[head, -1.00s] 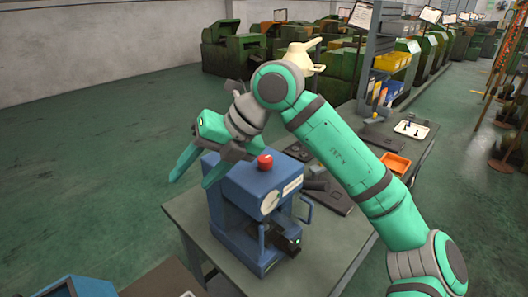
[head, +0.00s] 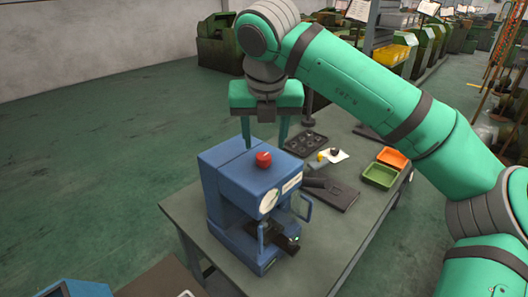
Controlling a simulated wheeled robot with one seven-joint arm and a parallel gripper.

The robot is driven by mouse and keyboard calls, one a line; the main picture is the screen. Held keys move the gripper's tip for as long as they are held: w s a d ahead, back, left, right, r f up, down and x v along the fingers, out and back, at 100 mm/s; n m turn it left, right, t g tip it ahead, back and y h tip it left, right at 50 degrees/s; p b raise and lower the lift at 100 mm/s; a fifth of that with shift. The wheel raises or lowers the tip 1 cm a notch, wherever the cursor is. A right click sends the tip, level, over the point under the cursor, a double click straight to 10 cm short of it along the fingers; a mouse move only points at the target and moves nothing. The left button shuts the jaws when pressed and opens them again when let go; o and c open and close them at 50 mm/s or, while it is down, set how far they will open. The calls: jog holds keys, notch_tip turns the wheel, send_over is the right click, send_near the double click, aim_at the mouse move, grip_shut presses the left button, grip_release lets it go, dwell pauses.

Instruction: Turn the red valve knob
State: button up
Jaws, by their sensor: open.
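The red valve knob (head: 263,159) sits on top of a blue machine (head: 228,170) that stands on a grey table. My gripper (head: 265,143) is open and points down, its two green fingers spread apart. In the picture the fingertips lie just above and to either side of the knob. The knob shows fully and nothing is between the fingers. I cannot tell how far the fingertips are from the knob in depth.
The blue machine has a round dial (head: 268,202) and a handle on its front. Behind it on the table (head: 335,245) are a dark tray (head: 304,144), an orange bin (head: 392,158) and a green bin (head: 380,176). Open floor lies to the left.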

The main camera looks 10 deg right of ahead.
aim_at(264, 156)
jog(key=shift+x, duration=3)
jog(key=shift+a, duration=0.1)
jog(key=c, duration=1.1)
